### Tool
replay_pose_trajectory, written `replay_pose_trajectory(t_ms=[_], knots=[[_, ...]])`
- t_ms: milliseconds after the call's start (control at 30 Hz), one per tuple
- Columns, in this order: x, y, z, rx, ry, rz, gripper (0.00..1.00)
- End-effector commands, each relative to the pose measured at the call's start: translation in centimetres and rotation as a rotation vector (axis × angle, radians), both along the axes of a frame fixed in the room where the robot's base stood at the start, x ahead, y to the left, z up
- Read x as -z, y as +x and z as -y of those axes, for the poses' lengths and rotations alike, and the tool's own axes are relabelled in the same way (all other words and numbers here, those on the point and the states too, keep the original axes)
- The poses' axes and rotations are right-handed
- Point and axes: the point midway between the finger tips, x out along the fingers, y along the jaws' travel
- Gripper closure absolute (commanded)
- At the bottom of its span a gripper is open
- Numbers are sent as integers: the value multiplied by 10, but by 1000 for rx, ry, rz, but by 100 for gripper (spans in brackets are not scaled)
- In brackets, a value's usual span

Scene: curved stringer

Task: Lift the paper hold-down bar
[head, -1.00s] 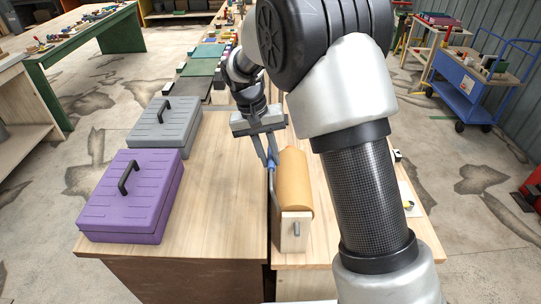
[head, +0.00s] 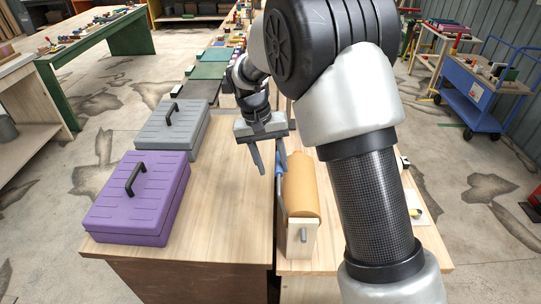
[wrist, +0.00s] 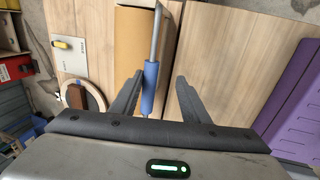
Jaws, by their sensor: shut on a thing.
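The paper hold-down bar is a thin grey rod with a blue grip (wrist: 151,86). It lies along the left side of the brown paper roll (head: 301,187) in the head view. My gripper (head: 271,174) is at the blue grip, with one finger on each side of it in the wrist view (wrist: 159,76). It is shut on the bar, though the wrist view shows some space between the right finger and the grip. The contact points are not clear. The roll sits in a wooden holder (head: 302,238).
A purple toolbox (head: 120,215) and a grey toolbox (head: 165,140) stand left of the roll. Bare wooden tabletop (head: 235,220) lies between them and the roll. A white card (wrist: 70,55) and a round wooden ring (wrist: 88,98) lie beyond the roll in the wrist view.

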Motion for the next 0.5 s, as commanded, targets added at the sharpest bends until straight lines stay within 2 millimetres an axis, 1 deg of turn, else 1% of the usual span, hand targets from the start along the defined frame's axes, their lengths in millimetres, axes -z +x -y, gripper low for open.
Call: replay_pose_trajectory(t_ms=[33,167,267,500], knots=[[-4,1,-6,-7,9,7,64],[-21,2,-10,-6,10,10,64],[-42,2,-14,-6,10,10,64],[-101,3,-25,-3,6,7,64]])
